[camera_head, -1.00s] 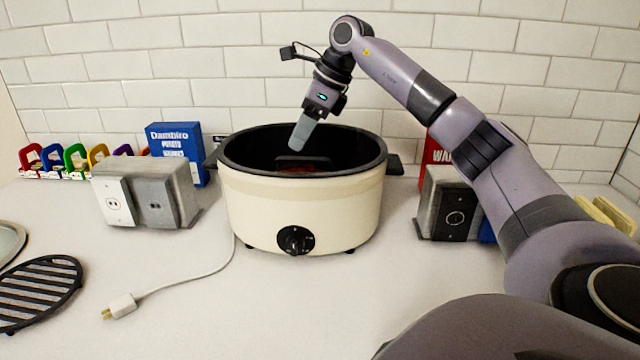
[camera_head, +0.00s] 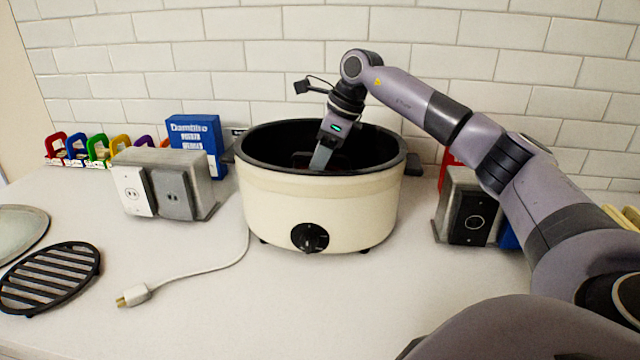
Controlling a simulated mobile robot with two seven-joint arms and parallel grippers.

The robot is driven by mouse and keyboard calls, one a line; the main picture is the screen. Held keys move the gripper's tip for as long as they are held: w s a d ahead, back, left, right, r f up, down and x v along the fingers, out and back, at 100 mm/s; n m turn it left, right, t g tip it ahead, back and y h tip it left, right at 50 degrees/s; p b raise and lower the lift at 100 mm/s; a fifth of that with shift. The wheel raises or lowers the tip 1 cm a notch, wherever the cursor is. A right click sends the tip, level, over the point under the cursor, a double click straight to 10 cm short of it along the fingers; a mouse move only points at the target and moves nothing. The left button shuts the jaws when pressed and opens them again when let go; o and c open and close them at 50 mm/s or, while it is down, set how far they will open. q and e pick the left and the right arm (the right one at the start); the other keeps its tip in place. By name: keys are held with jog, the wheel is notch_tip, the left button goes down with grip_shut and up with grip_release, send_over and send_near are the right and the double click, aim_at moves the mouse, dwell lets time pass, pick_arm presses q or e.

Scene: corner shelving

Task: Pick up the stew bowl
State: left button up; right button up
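A cream slow cooker (camera_head: 318,212) with a black rim and a black front knob stands upright on the white counter. A dark reddish patch shows low inside it, mostly hidden by the front rim and my gripper; I cannot tell whether it is the stew bowl. No other bowl is clearly in view. My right gripper (camera_head: 321,157) points down into the cooker's opening, its grey fingertips close behind the front rim. The fingers are seen edge-on, so their gap is hidden, and I cannot see whether they touch anything. My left gripper is not in view.
Grey outlet boxes (camera_head: 205,165) and a blue box (camera_head: 200,138) stand left of the cooker. Another outlet box (camera_head: 466,210) is at its right. A power cord with a plug (camera_head: 133,295) and a black grate (camera_head: 50,278) lie front left. The tiled wall is close behind.

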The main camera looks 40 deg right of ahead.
jog(key=shift+f, duration=0.25)
dwell(0.6)
grip_shut()
dwell(1.2)
